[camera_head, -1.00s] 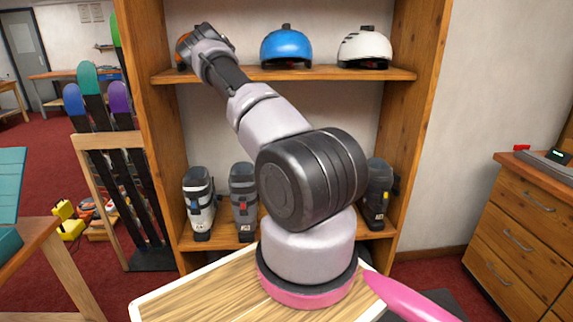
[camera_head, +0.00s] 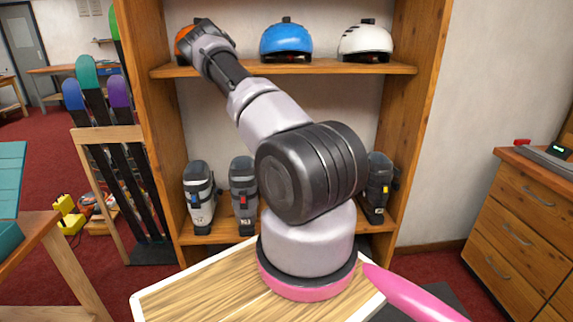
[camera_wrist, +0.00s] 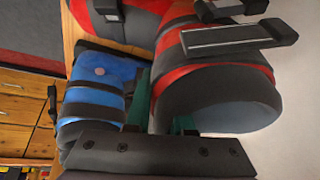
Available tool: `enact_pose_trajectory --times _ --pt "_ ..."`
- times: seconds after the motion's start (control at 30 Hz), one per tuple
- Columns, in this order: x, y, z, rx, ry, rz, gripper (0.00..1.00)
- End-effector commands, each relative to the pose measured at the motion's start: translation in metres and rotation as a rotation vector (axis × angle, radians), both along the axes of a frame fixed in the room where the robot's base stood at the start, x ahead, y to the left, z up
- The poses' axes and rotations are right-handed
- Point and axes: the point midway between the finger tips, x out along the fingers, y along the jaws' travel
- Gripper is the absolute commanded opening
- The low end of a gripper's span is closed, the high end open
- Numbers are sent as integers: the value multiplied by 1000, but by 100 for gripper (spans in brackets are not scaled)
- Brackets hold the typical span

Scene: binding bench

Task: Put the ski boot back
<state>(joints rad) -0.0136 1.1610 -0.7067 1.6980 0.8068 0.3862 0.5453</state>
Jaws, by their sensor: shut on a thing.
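A dark grey boot with red bands (camera_wrist: 215,100), which I take to be the ski boot, fills the middle and top of the wrist view. Its dark buckles show at the upper right. My gripper (camera_wrist: 163,110) has green fingertips and is shut on its grey cuff, partly hidden by the boot. In the head view my arm hides the gripper and this boot. A white-grey boot (camera_head: 199,195), a grey boot with a red buckle (camera_head: 243,190) and a dark boot with a yellow buckle (camera_head: 378,187) stand on the lower shelf.
A blue boot-like thing (camera_wrist: 100,85) with grey straps is close left of the held boot. An orange helmet (camera_head: 184,42), a blue helmet (camera_head: 286,42) and a white helmet (camera_head: 364,42) sit on the upper shelf (camera_head: 330,70). A drawer cabinet (camera_head: 515,225) stands at right.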

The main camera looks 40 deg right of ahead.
Motion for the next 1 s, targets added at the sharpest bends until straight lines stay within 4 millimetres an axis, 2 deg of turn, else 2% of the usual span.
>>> enact_pose_trajectory --times 0.33,0.37,0.4,0.43,0.77,0.87,1.0 --pt "1 -1 -4 -3 -2 1 0" --pt "1 -1 -4 -3 -2 1 32" --pt "1 -1 -4 -3 -2 1 48" --pt "1 -1 -4 -2 -3 0 56" --pt "0 1 -5 1 1 0 56" --pt "0 4 3 1 -1 1 56" --pt "0 14 26 -1 -4 2 56"
